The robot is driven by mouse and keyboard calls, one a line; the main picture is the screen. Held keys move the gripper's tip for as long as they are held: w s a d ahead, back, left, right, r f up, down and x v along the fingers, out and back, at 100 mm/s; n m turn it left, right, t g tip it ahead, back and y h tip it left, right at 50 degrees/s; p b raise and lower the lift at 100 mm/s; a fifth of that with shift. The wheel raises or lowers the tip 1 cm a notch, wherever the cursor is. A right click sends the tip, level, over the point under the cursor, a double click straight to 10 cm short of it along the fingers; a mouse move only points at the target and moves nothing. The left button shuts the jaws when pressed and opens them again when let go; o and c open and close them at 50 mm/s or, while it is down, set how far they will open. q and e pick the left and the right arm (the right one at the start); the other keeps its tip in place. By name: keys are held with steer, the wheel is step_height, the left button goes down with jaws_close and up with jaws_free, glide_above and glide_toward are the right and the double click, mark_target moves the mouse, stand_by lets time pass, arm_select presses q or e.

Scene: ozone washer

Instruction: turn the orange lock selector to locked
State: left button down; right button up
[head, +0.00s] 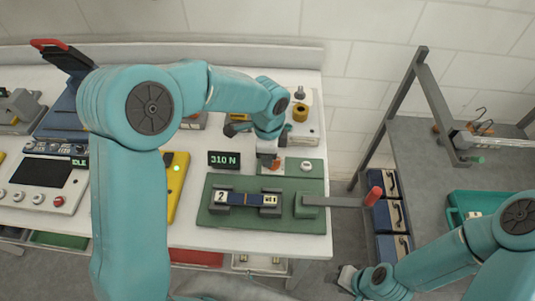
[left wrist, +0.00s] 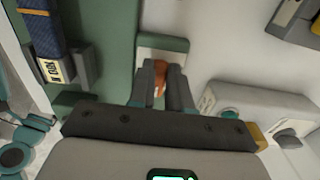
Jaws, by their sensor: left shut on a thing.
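The orange lock selector (left wrist: 161,77) sits on a pale plate (left wrist: 160,48) on the green fixture (head: 262,220). My left gripper (head: 268,160) reaches down over the back part of the fixture. In the left wrist view its two dark fingers (left wrist: 161,85) are closed on the selector, one on each side. Only a little orange shows between them, so the selector's exact angle cannot be told. In the head view the gripper mostly hides the selector. My right gripper (head: 347,279) is low at the right, away from the fixture; its finger gap is unclear.
A display (head: 223,159) reading 310 N stands left of the selector. A round metal knob (head: 306,166) is just right of it. Two grey clamps hold a dark blue strip (head: 246,199) in front. A red-handled lever (head: 373,196) sticks out past the table's right edge.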

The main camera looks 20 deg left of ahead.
arm_select(q)
steer(key=shift+w+d, duration=0.1)
steer(key=c, duration=1.1)
jaws_free()
steer(key=shift+d, duration=0.1)
steer(key=shift+o, duration=0.2)
steer(key=shift+r, duration=0.1)
steer(key=shift+r, duration=0.3)
step_height(320, 180, up, 16)
steer(key=shift+f+b, duration=0.2)
steer(key=shift+b, duration=0.2)
